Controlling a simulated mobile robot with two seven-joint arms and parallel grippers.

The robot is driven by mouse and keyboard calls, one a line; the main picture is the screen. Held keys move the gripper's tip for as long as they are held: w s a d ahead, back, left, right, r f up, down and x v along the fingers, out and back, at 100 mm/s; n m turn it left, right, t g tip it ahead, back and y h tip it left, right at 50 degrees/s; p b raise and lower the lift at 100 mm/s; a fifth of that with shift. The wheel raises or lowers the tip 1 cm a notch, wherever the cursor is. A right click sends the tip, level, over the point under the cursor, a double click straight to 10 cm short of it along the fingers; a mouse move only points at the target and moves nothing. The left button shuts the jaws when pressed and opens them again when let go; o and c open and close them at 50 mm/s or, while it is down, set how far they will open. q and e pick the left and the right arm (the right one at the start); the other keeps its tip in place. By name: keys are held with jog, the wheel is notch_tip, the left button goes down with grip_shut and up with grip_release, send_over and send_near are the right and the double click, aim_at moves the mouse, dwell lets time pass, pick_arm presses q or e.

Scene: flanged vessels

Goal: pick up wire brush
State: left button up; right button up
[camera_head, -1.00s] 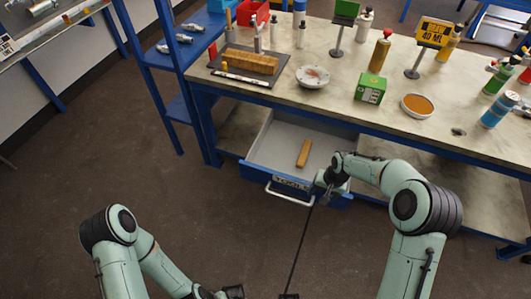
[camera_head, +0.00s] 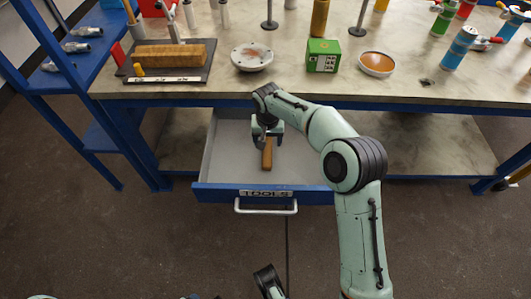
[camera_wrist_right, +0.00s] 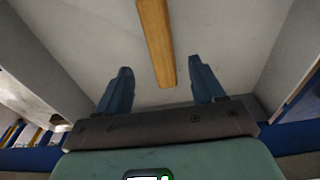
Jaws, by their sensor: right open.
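The wire brush (camera_head: 267,155) lies in the open drawer, its wooden handle showing as a tan strip. In the head view its far end is hidden by my right gripper (camera_head: 267,136). In the right wrist view the brush (camera_wrist_right: 156,40) runs from the top edge down to between the two blue fingers. My right gripper (camera_wrist_right: 162,88) is open and empty, over the drawer, with the handle's near end lined up between its fingers. I cannot tell its exact height above the brush. Only a piece of my left arm shows at the bottom of the head view; its gripper is not visible.
The open drawer (camera_head: 207,165) has a blue front, a "TOOLS" label and a handle (camera_head: 265,209). Its walls surround the brush. The bench top (camera_head: 205,80) overhangs the back of the drawer.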

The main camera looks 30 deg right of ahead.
aim_at(267, 149)
jog(key=shift+w+f, duration=0.1)
jog(key=shift+f, duration=0.85)
notch_tip(267, 149, down, 2)
jog(key=shift+w+d+f+b, duration=0.1)
jog(key=shift+w+b, duration=0.05)
jog(key=shift+b, duration=0.45)
jog(key=shift+w+f+b, duration=0.2)
jog(key=shift+f+b, duration=0.15)
jog(key=shift+f, duration=0.9)
pick_arm(q)
jog(key=f, duration=0.2)
jog(key=a+f, duration=0.1)
jog(key=shift+s+a, duration=0.1)
jog(key=shift+s, duration=0.2)
pick_arm(e)
grip_shut()
